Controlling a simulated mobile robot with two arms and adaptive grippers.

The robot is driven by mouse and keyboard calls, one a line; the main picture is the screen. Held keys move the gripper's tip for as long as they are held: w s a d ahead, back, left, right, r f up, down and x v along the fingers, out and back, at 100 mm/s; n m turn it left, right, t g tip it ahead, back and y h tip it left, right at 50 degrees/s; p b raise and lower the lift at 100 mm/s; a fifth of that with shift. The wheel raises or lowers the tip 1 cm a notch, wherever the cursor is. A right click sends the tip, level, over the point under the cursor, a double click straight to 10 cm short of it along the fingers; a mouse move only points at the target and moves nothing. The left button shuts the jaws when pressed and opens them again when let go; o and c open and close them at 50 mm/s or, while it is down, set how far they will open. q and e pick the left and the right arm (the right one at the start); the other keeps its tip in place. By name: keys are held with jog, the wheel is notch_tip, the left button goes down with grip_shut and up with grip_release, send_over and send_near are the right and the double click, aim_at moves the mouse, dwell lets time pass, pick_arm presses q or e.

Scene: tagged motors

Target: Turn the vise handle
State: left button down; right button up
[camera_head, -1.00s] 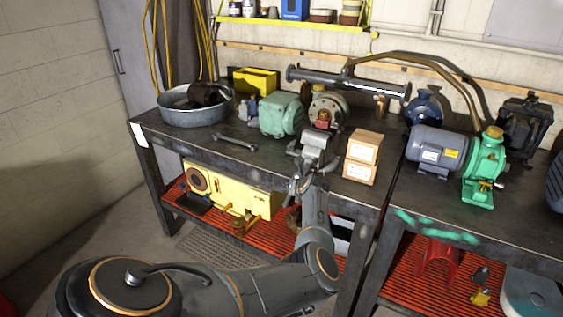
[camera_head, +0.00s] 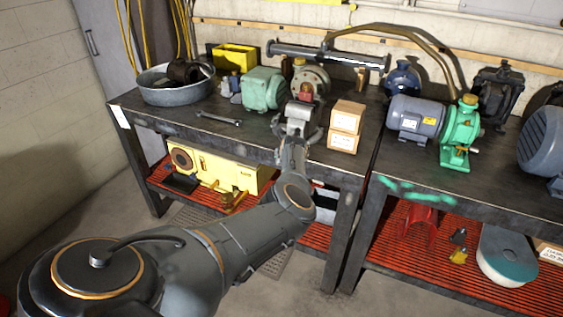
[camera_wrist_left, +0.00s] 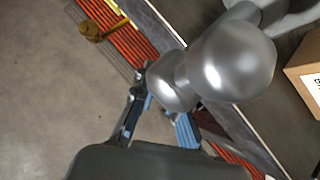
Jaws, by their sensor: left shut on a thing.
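The grey metal vise (camera_head: 298,113) is mounted at the front edge of the left workbench, in the middle of the head view. My left arm reaches up to it from the lower left, and its wrist covers the vise's lower front. In the left wrist view, the vise handle (camera_wrist_left: 228,66) shows as large rounded silver metal close to the camera. My left gripper (camera_wrist_left: 160,118) has its blue-grey fingers on either side of the handle's lower rounded end and is shut on it. The exact contact is partly hidden behind the metal. My right gripper is in neither view.
Cardboard boxes (camera_head: 345,126) stand just right of the vise. A green motor (camera_head: 263,90) and a wrench (camera_head: 219,118) lie to its left. A yellow machine (camera_head: 225,172) sits on the red lower shelf. The floor in front is open.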

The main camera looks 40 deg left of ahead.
pick_arm(q)
jog(key=c, duration=1.8)
grip_release()
jog(key=shift+w+d+r, duration=0.15)
jog(key=shift+w+r, duration=0.35)
jog(key=shift+w, duration=0.05)
jog(key=o, duration=0.4)
jog(key=shift+w+f, duration=0.15)
jog(key=shift+w, duration=0.05)
jog(key=shift+o, duration=0.3)
jog(key=shift+w+f, duration=0.2)
jog(key=shift+w, duration=0.05)
jog(key=shift+s, duration=0.1)
jog(key=shift+s+f, duration=0.1)
jog(key=shift+s, duration=0.1)
jog(key=v, duration=1.2)
